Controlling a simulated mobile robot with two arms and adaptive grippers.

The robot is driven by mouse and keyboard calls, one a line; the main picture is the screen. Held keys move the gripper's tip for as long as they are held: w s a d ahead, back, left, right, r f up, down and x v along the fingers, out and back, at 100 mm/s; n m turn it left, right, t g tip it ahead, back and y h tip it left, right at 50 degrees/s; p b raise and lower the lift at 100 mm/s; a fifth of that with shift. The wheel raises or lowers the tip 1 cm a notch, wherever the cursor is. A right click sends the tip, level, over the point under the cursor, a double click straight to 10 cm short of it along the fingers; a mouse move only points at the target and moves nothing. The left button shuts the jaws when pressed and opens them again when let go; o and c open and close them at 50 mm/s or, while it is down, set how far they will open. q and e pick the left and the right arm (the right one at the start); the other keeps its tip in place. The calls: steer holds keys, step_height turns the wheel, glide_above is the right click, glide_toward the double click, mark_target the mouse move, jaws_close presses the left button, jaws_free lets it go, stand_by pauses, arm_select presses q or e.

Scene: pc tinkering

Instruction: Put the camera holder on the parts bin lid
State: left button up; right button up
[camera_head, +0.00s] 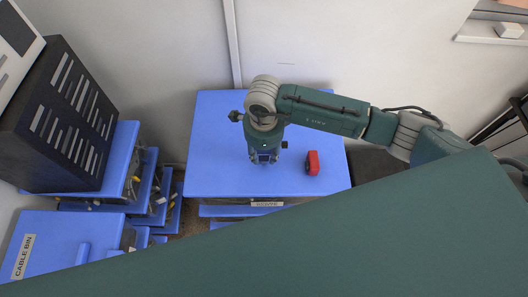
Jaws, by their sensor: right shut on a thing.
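The blue lid (225,125), which I take for the parts bin lid, is flat and lies in the middle of the head view. My right gripper (265,156) points down over the middle of this lid. It is shut on a small dark thing, most likely the camera holder, which the gripper and wrist mostly hide. I cannot tell whether the held thing touches the lid. My left gripper is not in view.
A small red thing with a dark round face (312,163) sits on the lid, right of my right gripper. A blue cable bin (60,238) stands at lower left, below a black slotted case (60,125). The lid's left and front parts are clear.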

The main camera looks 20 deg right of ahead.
mark_target(264, 152)
steer(key=shift+f, duration=0.15)
steer(key=o, duration=1.3)
steer(key=shift+c, duration=0.2)
steer(key=shift+r, duration=0.35)
step_height(264, 152, up, 10)
steer(key=b, duration=0.3)
steer(key=shift+s+r, duration=0.1)
steer(key=shift+r, duration=0.8)
